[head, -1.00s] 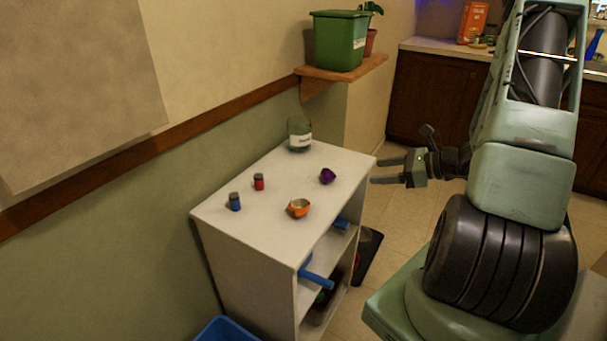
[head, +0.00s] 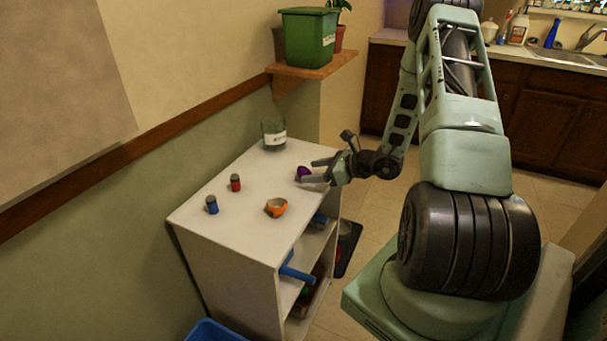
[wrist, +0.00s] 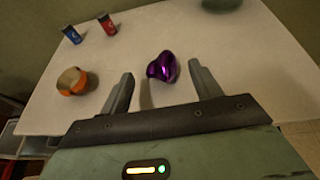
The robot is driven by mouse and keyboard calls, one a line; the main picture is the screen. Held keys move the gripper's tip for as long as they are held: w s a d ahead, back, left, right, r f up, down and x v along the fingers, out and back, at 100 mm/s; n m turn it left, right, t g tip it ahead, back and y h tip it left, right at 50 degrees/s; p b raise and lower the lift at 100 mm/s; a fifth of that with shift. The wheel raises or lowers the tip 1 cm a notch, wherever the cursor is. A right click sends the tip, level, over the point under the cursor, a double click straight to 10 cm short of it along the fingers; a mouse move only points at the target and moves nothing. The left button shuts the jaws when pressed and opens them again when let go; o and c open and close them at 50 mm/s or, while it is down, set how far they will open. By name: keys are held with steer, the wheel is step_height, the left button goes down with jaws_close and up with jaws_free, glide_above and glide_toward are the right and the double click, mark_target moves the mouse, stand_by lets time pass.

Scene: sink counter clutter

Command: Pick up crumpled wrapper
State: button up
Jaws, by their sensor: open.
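The crumpled wrapper (wrist: 163,67) is a small shiny purple lump on the white shelf top. In the wrist view it lies just beyond and between my two fingertips, apart from both. In the head view the wrapper (head: 303,171) sits near the right edge of the shelf top, partly hidden by my gripper (head: 318,170). My gripper is open and empty, with its fingers reaching over the shelf top from the right. It also shows in the wrist view (wrist: 160,75).
On the white shelf top (head: 235,225) are an orange bowl-like piece (head: 276,207), a red can (head: 235,183), a blue can (head: 212,204) and a glass jar (head: 274,134). A green bin (head: 308,38) stands on the wall ledge. Bare surface surrounds the wrapper.

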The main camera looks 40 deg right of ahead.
mark_target(303, 169)
steer(key=x, duration=0.4)
steer(key=shift+w+p, duration=0.1)
steer(key=shift+p, duration=0.2)
steer(key=c, duration=1)
steer(key=shift+r, duration=0.1)
